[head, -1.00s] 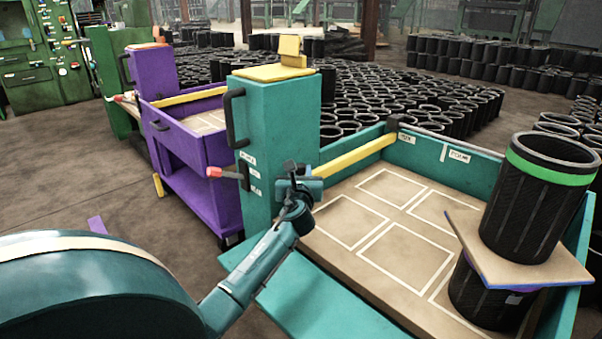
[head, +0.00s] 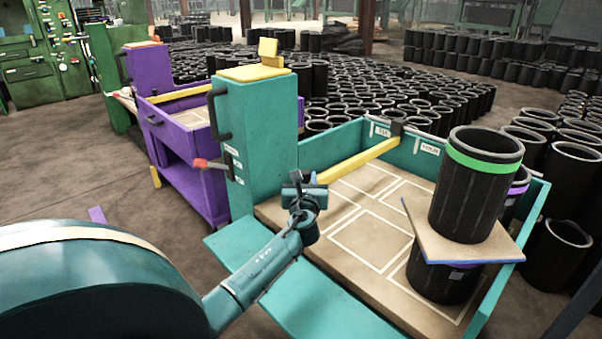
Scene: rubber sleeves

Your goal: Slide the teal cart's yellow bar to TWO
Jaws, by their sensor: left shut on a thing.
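The teal cart (head: 254,130) stands mid-picture in the head view, with a tan bed marked by white rectangles. Its yellow bar (head: 356,161) lies across the bed from my left gripper to a black slider (head: 397,128) on the back wall's rail. The slider sits between a small white label (head: 381,132), too small to read surely, and a label that seems to read FOUR (head: 428,149). My left gripper (head: 304,187) is shut on the bar's near end and hides that end. My right gripper is not in view.
On the bed's right, a black sleeve with a green band (head: 476,190) stands on a tilted board (head: 420,231) above another sleeve. A red-tipped lever (head: 201,163) sticks out of the teal cart's post. A purple cart (head: 182,150) stands behind left. Many black sleeves fill the floor behind.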

